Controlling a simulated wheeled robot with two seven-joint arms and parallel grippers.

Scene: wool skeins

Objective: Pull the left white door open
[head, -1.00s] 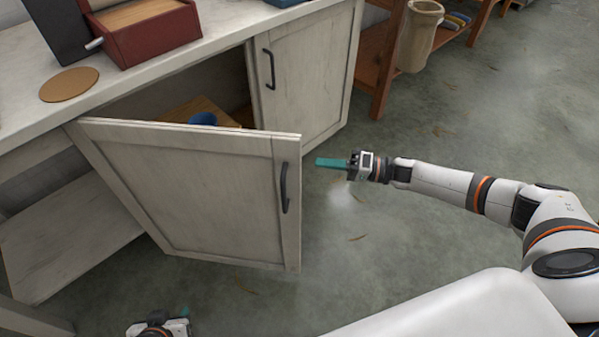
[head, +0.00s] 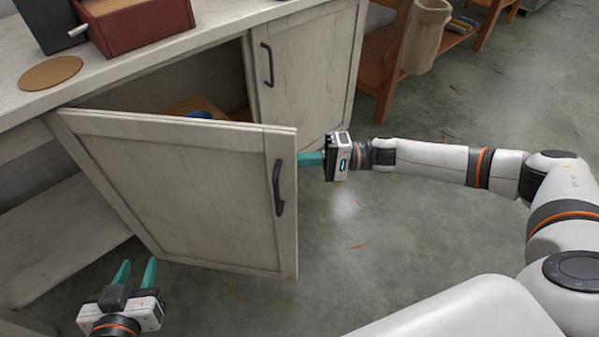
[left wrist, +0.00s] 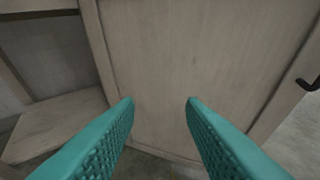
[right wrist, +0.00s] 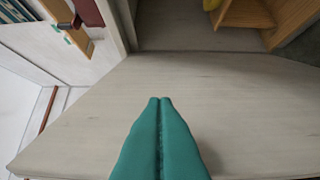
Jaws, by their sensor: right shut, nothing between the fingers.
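The left white door (head: 185,195) stands partly open, swung out from the cabinet, with its dark handle (head: 279,188) near its free edge. My right gripper (head: 311,159) is shut and empty, its teal fingertips at the free edge of the door. In the right wrist view the closed fingers (right wrist: 160,100) lie in front of the door's pale surface (right wrist: 240,100); touch cannot be told. My left gripper (head: 134,272) is open and empty, low before the door's outer face. The left wrist view shows its spread fingers (left wrist: 160,108) facing the door panel (left wrist: 190,50).
The right white door (head: 305,70) is closed. A wooden piece with a blue item (head: 200,115) shows inside the cabinet. The counter (head: 150,75) holds a red box (head: 135,25) and a round brown disc (head: 50,73). The floor (head: 420,230) to the right is clear.

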